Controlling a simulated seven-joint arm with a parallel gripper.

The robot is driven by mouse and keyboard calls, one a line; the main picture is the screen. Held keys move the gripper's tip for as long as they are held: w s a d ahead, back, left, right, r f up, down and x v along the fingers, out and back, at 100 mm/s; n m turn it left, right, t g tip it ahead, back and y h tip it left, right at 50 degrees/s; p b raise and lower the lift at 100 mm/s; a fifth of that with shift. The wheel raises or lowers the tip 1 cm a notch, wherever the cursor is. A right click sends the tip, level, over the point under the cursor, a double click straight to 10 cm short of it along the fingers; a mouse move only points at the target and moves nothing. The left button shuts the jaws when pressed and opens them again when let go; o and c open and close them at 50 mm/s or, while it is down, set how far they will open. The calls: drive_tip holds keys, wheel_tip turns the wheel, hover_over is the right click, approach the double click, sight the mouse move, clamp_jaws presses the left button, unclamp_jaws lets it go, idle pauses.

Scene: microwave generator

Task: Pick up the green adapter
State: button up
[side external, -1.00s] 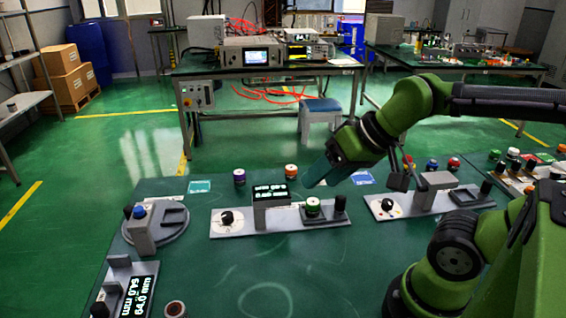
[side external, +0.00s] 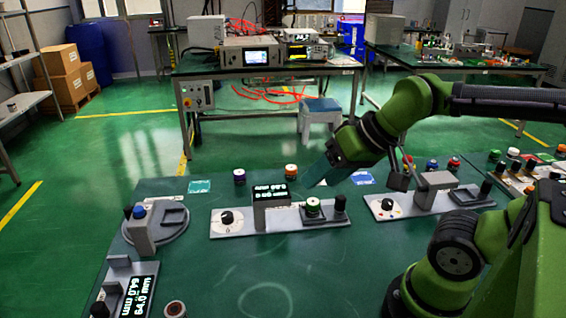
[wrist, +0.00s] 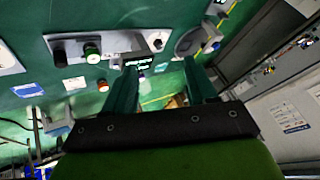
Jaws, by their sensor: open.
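The green adapter (side external: 313,206) is a short green cylinder with a white band. It stands upright at the right part of the middle grey station, beside a black post (side external: 340,203). In the wrist view the green adapter (wrist: 92,52) is at the upper left, outside the space between the fingers. My gripper (side external: 318,174) is above and behind it in the side view, apart from it. In the wrist view my gripper (wrist: 158,78) has its two teal fingers spread, with nothing held between them.
The station's display block (side external: 271,208) stands just left of the adapter. An orange-topped cylinder (side external: 291,172) and a purple-topped one (side external: 239,177) stand behind it. Another station (side external: 430,195) lies to the right. The mat in front is mostly clear.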

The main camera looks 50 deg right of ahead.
idle(0.4)
drive_tip(key=shift+o, duration=1.4)
drive_tip(key=n+g+h, duration=0.2)
drive_tip(key=n+g, duration=0.5)
drive_tip(key=n, duration=0.1)
hover_over(314, 202)
wheel_tip(314, 202, down, 5)
wheel_tip(314, 202, down, 16)
drive_tip(key=shift+f, duration=0.25)
